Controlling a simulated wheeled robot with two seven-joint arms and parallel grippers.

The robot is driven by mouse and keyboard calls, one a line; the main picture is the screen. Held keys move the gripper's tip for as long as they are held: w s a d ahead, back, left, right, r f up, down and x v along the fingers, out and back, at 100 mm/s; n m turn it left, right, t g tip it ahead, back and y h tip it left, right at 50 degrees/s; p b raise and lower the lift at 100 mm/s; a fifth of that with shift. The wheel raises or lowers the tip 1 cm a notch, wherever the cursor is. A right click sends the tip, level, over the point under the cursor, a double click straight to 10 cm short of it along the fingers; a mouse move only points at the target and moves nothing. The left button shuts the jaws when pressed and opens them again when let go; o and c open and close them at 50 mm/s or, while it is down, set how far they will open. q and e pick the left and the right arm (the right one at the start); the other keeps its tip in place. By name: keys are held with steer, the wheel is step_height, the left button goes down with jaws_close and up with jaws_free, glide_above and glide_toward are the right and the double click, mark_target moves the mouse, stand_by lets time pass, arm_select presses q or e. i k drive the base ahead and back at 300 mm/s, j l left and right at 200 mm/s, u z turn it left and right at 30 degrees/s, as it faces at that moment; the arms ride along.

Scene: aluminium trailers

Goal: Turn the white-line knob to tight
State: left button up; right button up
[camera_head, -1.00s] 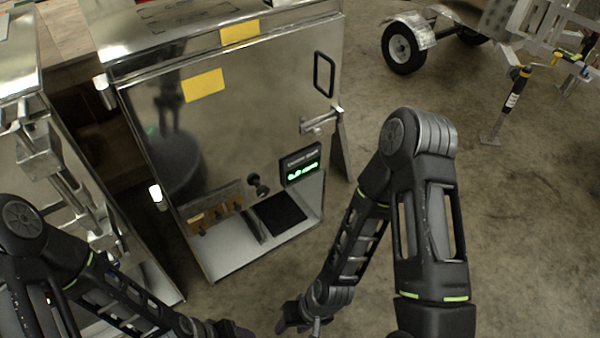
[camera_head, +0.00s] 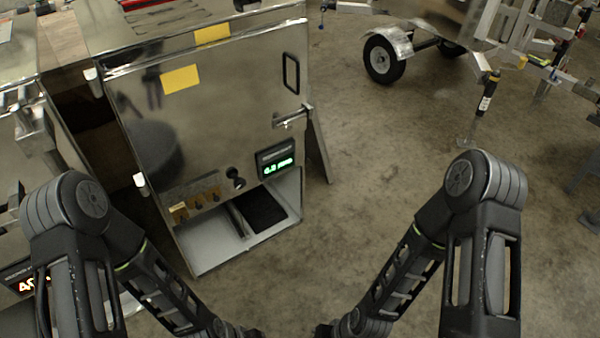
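A metal cabinet has a small black knob (camera_head: 236,178) low on its front panel, beside a lit green display (camera_head: 277,164). A white line on the knob is too small to make out. Several small brass-coloured fittings (camera_head: 197,203) sit on a strip to the knob's left. My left gripper (camera_head: 240,332) is at the bottom edge, below the cabinet's tray and apart from the knob. My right gripper (camera_head: 322,332) is also at the bottom edge, to its right. Both are mostly cut off, so their fingers do not show.
The steel cabinet (camera_head: 215,110) has an open tray with a black pad (camera_head: 262,210) below the knob. A latch (camera_head: 292,118) juts out on its right side. Another metal unit (camera_head: 35,130) stands close at left. A wheeled trailer (camera_head: 385,55) is at back right.

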mark_target(239, 182)
steer(key=k+j, duration=0.1)
steer(key=j, duration=0.35)
steer(key=k+j, duration=0.1)
steer(key=j, duration=0.3)
steer(key=k+j, duration=0.1)
steer(key=j, duration=0.35)
steer(key=k+j, duration=0.15)
steer(key=j, duration=0.25)
steer(key=i+l, duration=0.15)
steer(key=l, duration=0.25)
steer(key=i+l, duration=0.15)
steer(key=l, duration=0.3)
steer(key=i+l+z, duration=0.1)
steer(key=l, duration=0.3)
steer(key=i+l, duration=0.25)
steer(key=l, duration=0.2)
steer(key=i+l, duration=0.2)
steer(key=l, duration=0.2)
steer(key=i+l+z, duration=0.1)
steer(key=l, duration=0.3)
steer(key=i+l, duration=0.25)
steer(key=l, duration=0.15)
